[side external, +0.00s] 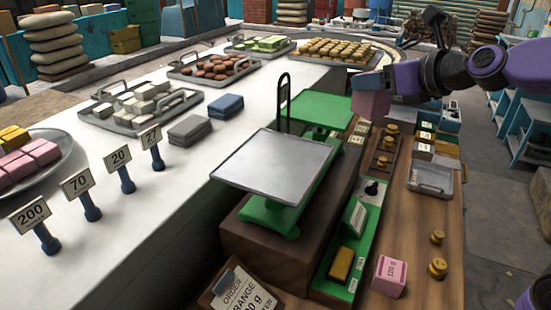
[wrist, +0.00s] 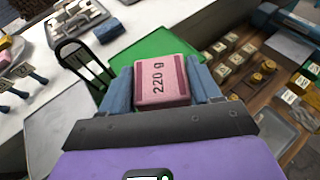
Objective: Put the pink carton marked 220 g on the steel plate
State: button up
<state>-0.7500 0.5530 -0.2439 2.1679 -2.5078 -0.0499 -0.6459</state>
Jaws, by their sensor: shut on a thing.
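My gripper (wrist: 164,88) is shut on the pink carton marked 220 g (wrist: 162,80), which sits between its two blue fingers. In the side view my gripper (side external: 374,84) holds this carton (side external: 370,104) in the air at the upper right, near the green plate (side external: 318,110) of the scale. The steel plate (side external: 275,168) is the nearer, bare plate of the scale. It also shows at lower left in the wrist view (wrist: 50,125), to the left of the carton.
A second pink carton (side external: 390,276) stands on the wooden bench; its marking is hard to read. A thin black loop (side external: 284,100) rises between the plates. Brass weights (side external: 437,268) and a small metal tray (side external: 430,180) lie on the right.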

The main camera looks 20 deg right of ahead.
jog(key=s+a+r+n+g+y, duration=0.2)
jog(key=s+a+r+n+y, duration=0.1)
jog(key=s+a+r, duration=0.4)
jog(key=s+a+r+n+g+y, duration=0.1)
jog(key=s+a+r+n+y, duration=0.25)
jog(key=s, duration=0.55)
jog(key=f+x, duration=0.2)
jog(key=x, duration=0.6)
jog(key=s+f+x, duration=0.1)
jog(key=x, duration=0.7)
jog(key=shift+d+f, duration=0.35)
jog(key=shift+f, duration=0.05)
jog(key=shift+f, duration=0.15)
jog(key=shift+w+a+f+g, duration=0.1)
jog(key=shift+f+g, duration=0.2)
jog(key=shift+f, duration=0.1)
jog(key=shift+f, duration=0.45)
jog(key=shift+f, duration=0.75)
jog(key=shift+f, duration=0.1)
